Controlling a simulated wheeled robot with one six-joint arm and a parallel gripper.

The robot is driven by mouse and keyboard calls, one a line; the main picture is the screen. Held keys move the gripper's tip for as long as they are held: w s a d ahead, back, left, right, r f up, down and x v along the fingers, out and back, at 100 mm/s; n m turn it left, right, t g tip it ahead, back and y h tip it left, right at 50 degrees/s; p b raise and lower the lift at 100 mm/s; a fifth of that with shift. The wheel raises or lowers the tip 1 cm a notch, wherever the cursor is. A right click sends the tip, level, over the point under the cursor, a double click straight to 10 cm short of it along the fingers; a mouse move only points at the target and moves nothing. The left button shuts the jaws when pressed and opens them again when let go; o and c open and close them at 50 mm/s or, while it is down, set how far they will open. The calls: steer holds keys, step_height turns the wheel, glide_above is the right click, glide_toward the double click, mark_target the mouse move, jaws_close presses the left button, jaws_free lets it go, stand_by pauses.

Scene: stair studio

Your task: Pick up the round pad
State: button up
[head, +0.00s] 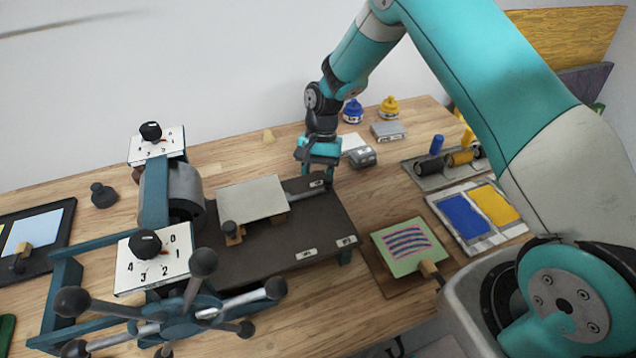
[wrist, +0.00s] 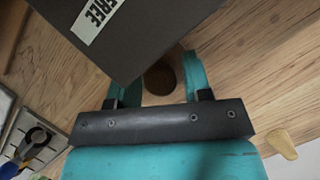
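A small dark brown round thing (wrist: 160,78), which looks like the round pad, shows in the wrist view between my fingers, over the wooden table. The press bed's corner overlaps its upper left side. I cannot make it out in the head view, where my gripper and the bed may hide it. My gripper (head: 318,168) points down at the far edge of the dark press bed (head: 275,243). In the wrist view my gripper (wrist: 156,75) is open, with one finger on each side of the round thing and a gap beside it. I cannot tell the height between them.
A dark knobbed tool (head: 103,195) stands left of the press roller (head: 185,190).

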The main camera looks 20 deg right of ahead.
jaws_close()
steer(key=shift+r, duration=0.1)
steer(key=shift+r+b, duration=0.45)
steer(key=shift+b, duration=0.05)
steer(key=w+d+b, duration=0.1)
steer(key=w, duration=0.1)
steer(key=w+d+b, duration=0.1)
steer(key=shift+w+d+f, duration=0.15)
steer(key=shift+w+d, duration=0.05)
steer(key=shift+w, duration=0.2)
step_height(320, 180, up, 14)
steer(key=shift+s+a, duration=0.15)
